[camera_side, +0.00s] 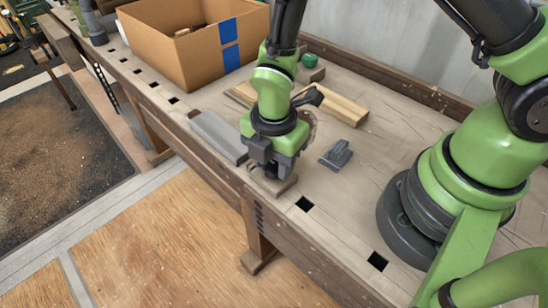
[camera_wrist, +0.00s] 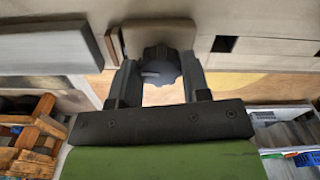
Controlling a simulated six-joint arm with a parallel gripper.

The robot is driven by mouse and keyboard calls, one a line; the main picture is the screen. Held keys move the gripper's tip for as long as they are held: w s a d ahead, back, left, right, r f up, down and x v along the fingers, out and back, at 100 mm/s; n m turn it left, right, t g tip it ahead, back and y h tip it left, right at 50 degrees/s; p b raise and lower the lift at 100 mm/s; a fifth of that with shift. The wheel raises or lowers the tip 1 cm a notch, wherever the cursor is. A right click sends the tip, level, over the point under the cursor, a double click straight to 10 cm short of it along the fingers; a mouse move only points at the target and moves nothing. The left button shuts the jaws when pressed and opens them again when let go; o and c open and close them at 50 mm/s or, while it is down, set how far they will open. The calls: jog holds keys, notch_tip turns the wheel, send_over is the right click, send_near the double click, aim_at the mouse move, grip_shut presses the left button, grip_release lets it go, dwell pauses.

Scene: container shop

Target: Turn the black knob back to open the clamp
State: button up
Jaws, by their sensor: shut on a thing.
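The black knob (camera_wrist: 158,62) has a lobed rim and sits between the two fingers of my gripper (camera_wrist: 160,84) in the wrist view. The fingers are shut on it, one on each side. A flat brown block (camera_wrist: 116,44) lies behind the knob; I cannot tell how it joins the clamp. In the side view my gripper (camera_side: 267,168) points down at the front edge of the bench, low over a small brown block (camera_side: 284,187). The knob is hidden there by the gripper. The clamp's jaw and how far it is open cannot be made out.
A grey slab (camera_side: 218,137) lies close to the left of my gripper. A dark grey metal piece (camera_side: 337,155) lies to its right. Wooden strips (camera_side: 345,110), a green round thing (camera_side: 309,60) and a cardboard box (camera_side: 168,45) stand behind. The bench (camera_side: 335,205) has square holes along its front.

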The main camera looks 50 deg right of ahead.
dwell(0.3)
jog(key=o, duration=0.9)
jog(key=shift+o, duration=0.2)
jog(key=shift+r, duration=0.1)
notch_tip(320, 180, up, 10)
notch_tip(320, 180, up, 12)
jog(key=m+t+y, duration=0.2)
jog(key=m+t, duration=0.1)
jog(key=m, duration=0.9)
send_over(274, 164)
jog(key=s+d, duration=0.3)
jog(key=d, duration=0.3)
jog(key=s+d+r+m+t, duration=0.3)
jog(key=s+m, duration=0.5)
jog(key=m, duration=0.4)
notch_tip(274, 164, up, 3)
jog(key=shift+f+t, duration=0.1)
jog(key=shift+t, duration=0.5)
